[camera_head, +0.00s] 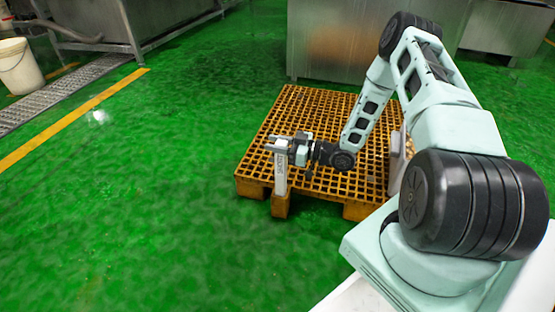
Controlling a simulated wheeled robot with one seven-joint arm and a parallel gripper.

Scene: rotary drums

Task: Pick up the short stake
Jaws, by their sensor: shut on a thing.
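My gripper (279,146) reaches out to the left at the end of my arm, over the left part of an orange pallet. It is shut on the short stake (281,177), a pale grey upright piece that hangs down below the fingers. The stake overlaps the pallet's front left edge in the picture. I cannot tell whether its lower end touches anything.
The orange grid pallet (317,133) lies on the green floor (130,210). A grey object (398,160) stands at its right, partly hidden by my arm. Steel tanks (330,40) stand behind. A white bucket (18,66) is at the far left.

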